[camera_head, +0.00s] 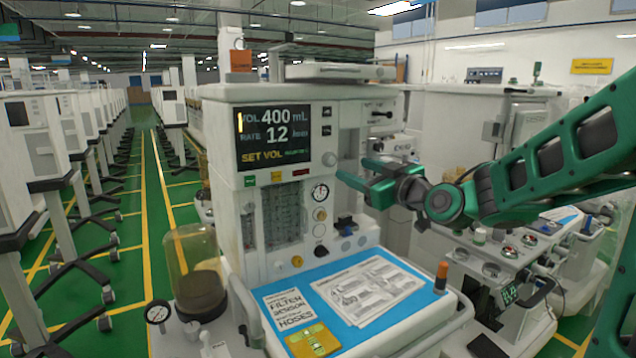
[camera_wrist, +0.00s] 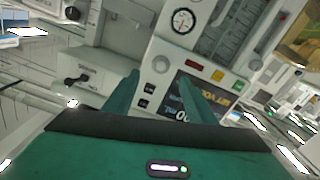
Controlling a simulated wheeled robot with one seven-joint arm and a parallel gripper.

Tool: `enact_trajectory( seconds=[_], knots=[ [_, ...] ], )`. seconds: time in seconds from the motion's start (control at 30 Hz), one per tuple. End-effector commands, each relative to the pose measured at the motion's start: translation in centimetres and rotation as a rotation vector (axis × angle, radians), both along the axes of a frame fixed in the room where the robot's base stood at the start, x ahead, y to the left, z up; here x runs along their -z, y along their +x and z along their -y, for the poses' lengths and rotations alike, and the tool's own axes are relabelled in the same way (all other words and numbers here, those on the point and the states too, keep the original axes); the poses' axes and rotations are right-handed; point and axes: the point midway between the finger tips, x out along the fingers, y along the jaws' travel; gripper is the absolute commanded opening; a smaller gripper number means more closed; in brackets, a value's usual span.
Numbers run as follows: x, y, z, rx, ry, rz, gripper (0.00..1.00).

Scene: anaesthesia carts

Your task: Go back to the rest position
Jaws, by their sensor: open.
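My green gripper (camera_head: 358,176) reaches in from the right in the head view. Its two fingers are apart with nothing between them, near the right side of the anaesthesia cart's (camera_head: 228,120) front panel. The cart's screen (camera_head: 273,136) reads VOL 400 mL, RATE 12 and SET VOL. I cannot tell whether a finger touches the panel.
A glass canister (camera_head: 193,262) stands at the cart's left. Another cart (camera_head: 490,262) stands to the right. A green aisle (camera_head: 150,215) runs along the left.

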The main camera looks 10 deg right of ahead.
Motion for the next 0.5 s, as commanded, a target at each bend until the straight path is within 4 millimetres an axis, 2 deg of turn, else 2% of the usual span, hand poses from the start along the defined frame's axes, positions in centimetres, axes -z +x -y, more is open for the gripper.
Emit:
enact_trajectory(
  seconds=[0.13, 0.27, 0.37, 0.5],
  knots=[
    [1.1, -0.5, 0.3, 0.003, -0.011, -0.050, 0.51],
    [4.6, -2.2, 1.7, 0.027, -0.031, -0.206, 0.51],
    [8.4, -4.8, 3.8, 0.074, -0.039, -0.387, 0.51],
    [13.4, -9.9, 7.3, 0.182, -0.015, -0.649, 0.51]
  ],
)
